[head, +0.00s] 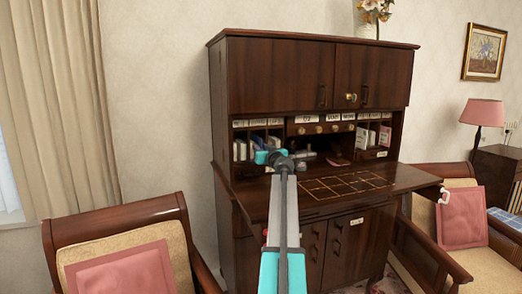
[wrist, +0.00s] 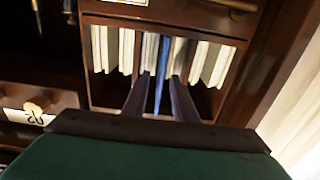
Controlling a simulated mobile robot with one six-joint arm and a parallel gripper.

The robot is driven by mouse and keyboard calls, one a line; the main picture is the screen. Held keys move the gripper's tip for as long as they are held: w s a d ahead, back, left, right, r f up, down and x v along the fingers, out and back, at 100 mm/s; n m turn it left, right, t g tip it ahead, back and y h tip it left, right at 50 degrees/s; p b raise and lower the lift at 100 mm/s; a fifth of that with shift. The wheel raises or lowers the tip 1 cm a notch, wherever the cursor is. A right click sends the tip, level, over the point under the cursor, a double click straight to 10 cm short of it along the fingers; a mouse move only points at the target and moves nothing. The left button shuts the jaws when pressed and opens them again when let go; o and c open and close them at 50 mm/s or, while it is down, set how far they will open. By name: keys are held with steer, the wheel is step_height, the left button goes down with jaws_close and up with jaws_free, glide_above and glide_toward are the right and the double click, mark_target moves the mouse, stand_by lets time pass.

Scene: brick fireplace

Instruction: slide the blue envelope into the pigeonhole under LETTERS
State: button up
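In the wrist view, which looks upside down, the blue envelope (wrist: 163,64) is a thin edge-on strip among pale envelopes in the pigeonholes. My gripper (wrist: 160,82) has one dark finger on each side of it, with narrow gaps showing, so it looks open around the envelope. In the head view my gripper (head: 275,157) is at the left bank of pigeonholes, and my arm hides the envelope there. White labels (head: 257,122) run above the pigeonholes, but their words are too small to read surely, so I cannot tell which one is LETTERS.
The dark wooden desk (head: 225,190) has its writing flap (head: 400,178) lowered, with a gold grid on it. Pale envelopes (wrist: 212,62) stand close beside the fingers. Small knobbed drawers (head: 318,129) fill the middle. Armchairs (head: 120,225) stand in front at left and right.

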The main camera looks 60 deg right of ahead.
steer(key=shift+s+a, duration=0.1)
steer(key=b+v, duration=0.2)
steer(key=v, duration=1.1)
steer(key=shift+s+a, duration=0.2)
steer(key=shift+s, duration=0.05)
steer(key=shift+r, duration=0.1)
stand_by(1.2)
